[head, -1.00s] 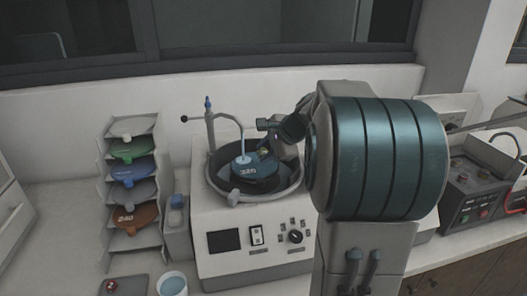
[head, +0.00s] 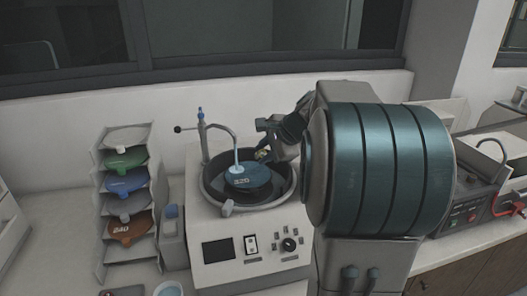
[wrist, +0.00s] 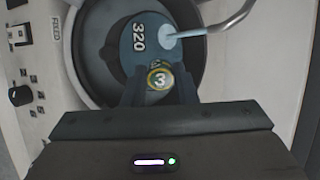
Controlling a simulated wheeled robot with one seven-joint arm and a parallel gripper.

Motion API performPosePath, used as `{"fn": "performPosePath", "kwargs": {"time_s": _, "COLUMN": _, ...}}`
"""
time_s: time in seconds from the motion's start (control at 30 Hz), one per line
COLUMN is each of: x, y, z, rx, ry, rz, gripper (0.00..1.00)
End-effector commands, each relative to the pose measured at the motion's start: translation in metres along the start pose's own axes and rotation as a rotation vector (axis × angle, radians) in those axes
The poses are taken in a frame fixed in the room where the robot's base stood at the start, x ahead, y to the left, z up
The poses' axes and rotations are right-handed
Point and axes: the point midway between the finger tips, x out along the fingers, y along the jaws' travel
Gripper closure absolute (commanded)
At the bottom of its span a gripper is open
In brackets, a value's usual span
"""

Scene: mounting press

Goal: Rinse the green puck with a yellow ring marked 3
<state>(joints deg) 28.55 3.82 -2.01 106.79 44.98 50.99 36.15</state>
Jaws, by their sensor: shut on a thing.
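My gripper (wrist: 158,84) is shut on the small green puck with a yellow ring (wrist: 158,77), marked with a white 3. In the head view the puck (head: 262,155) shows small beneath the dark gripper (head: 264,148), at the far right side of the blue disc marked 320 (head: 250,181). In the wrist view the puck appears beside the disc's edge; I cannot tell whether it touches the disc. A curved spout (head: 229,133) hangs over the disc, with pale blue water (wrist: 168,38) at its end. The water appears apart from the puck.
The dark round bowl (head: 212,196) surrounds the disc on the white machine (head: 263,229). A rack of coloured discs (head: 127,207) stands left, with a squat container (head: 172,238) and a cup of blue liquid (head: 168,290) nearby. Another machine (head: 469,200) stands right.

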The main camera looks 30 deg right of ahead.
Motion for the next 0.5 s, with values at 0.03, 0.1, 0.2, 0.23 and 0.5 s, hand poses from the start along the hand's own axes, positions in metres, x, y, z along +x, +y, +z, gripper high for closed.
{"fn": "performPosePath", "kwargs": {"time_s": 0.03, "x": -0.0018, "y": -0.0015, "z": 0.001, "rx": 0.0, "ry": 0.002, "rz": 0.005, "gripper": 0.94}}
{"fn": "performPosePath", "kwargs": {"time_s": 0.1, "x": -0.0021, "y": -0.0015, "z": 0.0013, "rx": 0.001, "ry": 0.004, "rz": 0.012, "gripper": 0.94}}
{"fn": "performPosePath", "kwargs": {"time_s": 0.2, "x": -0.0025, "y": -0.0013, "z": 0.0014, "rx": 0.0, "ry": 0.009, "rz": 0.022, "gripper": 0.94}}
{"fn": "performPosePath", "kwargs": {"time_s": 0.23, "x": -0.0026, "y": -0.0012, "z": 0.0014, "rx": 0.0, "ry": 0.011, "rz": 0.025, "gripper": 0.94}}
{"fn": "performPosePath", "kwargs": {"time_s": 0.5, "x": -0.0038, "y": -0.0008, "z": 0.0018, "rx": 0.001, "ry": 0.022, "rz": 0.052, "gripper": 0.94}}
